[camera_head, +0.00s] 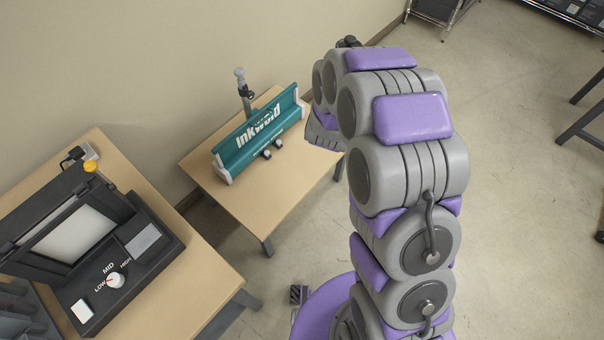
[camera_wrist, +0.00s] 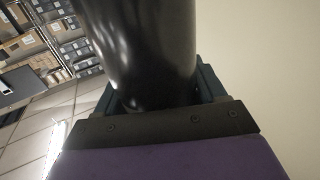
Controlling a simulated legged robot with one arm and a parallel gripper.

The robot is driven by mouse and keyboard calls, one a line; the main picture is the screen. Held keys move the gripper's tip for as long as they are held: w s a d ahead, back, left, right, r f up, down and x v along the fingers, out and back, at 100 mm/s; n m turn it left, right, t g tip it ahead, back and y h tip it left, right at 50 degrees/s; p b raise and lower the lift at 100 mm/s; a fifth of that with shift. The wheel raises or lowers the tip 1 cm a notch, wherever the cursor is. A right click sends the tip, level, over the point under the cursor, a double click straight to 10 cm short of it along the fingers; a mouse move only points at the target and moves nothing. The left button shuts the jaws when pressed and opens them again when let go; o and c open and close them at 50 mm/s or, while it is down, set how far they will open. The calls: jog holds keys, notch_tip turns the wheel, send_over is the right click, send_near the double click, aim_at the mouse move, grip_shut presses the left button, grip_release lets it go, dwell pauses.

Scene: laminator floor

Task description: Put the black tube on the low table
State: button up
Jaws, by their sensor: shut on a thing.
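The black tube (camera_wrist: 150,40) fills the upper middle of the wrist view, glossy and close to the camera. My gripper (camera_wrist: 158,92) is shut on it, with a dark jaw showing on each side of the tube. The tube's far end is out of the wrist view. In the head view my arm hides most of the gripper, and I cannot make out the tube there for certain. A light wood table (camera_head: 272,195) stands left of my arm against the wall; I cannot tell for certain whether it is the low table.
A second wooden table (camera_head: 195,290) at left bears a black laminator-like machine (camera_head: 100,245). Open floor (camera_head: 510,200) lies at right.

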jog(key=a+f+n+y, duration=0.2)
jog(key=a+f, duration=0.4)
jog(key=f, duration=0.5)
jog(key=a+f+n+y, duration=0.1)
jog(key=a+f+y, duration=0.2)
jog(key=a+f, duration=0.6)
jog(key=s+a+f+n+y, duration=0.2)
jog(key=s+a+f, duration=0.2)
jog(key=s+f, duration=0.6)
jog(key=s+a+f+n+y, duration=0.1)
jog(key=s+a+f+y, duration=0.3)
jog(key=f, duration=1)
jog(key=w+d+f+b, duration=0.2)
jog(key=w+d, duration=0.1)
jog(key=w, duration=0.3)
jog(key=w+d+f+h+b, duration=0.1)
jog(key=w+d+f+b, duration=0.1)
jog(key=w, duration=0.5)
jog(key=shift+d+f+b, duration=0.35)
jog(key=shift+d+b, duration=0.5)
jog(key=o, duration=1.4)
jog(key=shift+s, duration=0.15)
